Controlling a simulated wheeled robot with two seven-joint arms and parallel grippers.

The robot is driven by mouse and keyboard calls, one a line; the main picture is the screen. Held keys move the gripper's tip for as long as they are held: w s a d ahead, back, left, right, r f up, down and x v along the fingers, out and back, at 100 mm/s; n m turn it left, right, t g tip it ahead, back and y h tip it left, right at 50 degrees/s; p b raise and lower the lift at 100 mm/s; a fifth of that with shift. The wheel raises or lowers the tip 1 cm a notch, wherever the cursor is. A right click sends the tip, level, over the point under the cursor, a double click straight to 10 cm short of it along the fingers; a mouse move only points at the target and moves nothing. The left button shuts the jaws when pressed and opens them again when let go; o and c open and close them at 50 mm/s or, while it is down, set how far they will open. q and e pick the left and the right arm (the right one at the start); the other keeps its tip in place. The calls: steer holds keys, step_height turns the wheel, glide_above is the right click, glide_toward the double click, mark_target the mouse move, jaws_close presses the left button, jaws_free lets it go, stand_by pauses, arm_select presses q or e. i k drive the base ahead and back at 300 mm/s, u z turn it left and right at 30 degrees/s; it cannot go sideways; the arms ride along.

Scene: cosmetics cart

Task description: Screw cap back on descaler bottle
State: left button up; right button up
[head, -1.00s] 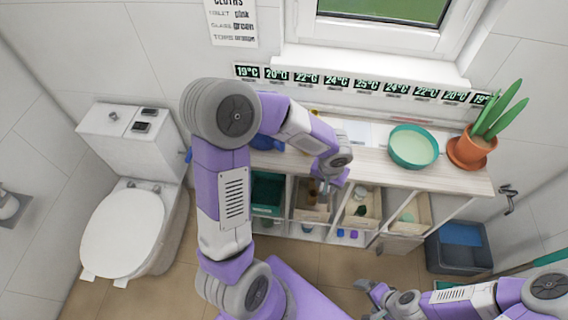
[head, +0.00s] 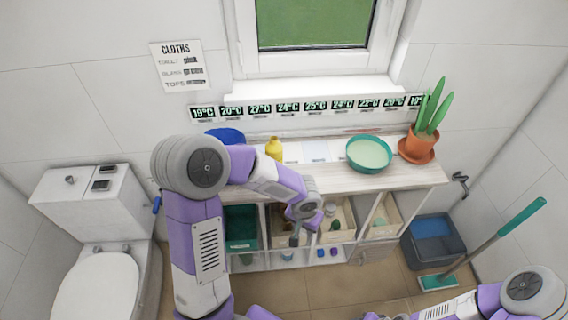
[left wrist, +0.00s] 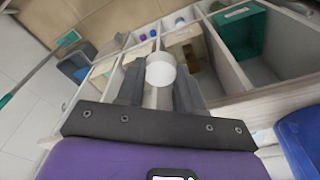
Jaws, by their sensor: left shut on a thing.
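My left gripper (head: 296,238) hangs in front of the open shelf compartments, below the counter's front edge. In the left wrist view its two fingers (left wrist: 159,92) are shut on a white round piece (left wrist: 160,68). It looks like a cap or a bottle's top; I cannot tell which. A yellow bottle (head: 274,149) stands upright on the counter behind my left arm. Its top is too small to tell whether it is capped. My right arm comes in at the lower right, and its gripper is mostly cut off by the bottom edge.
The counter (head: 330,178) holds a teal bowl (head: 369,153), a potted plant (head: 419,146) and a blue bowl (head: 225,136). Bins with small items fill the shelves below.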

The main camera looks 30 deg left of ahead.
mark_target(275, 148)
steer(key=z, duration=1.35)
steer(key=k, duration=2)
steer(key=u, duration=1.3)
steer(key=i, duration=0.85)
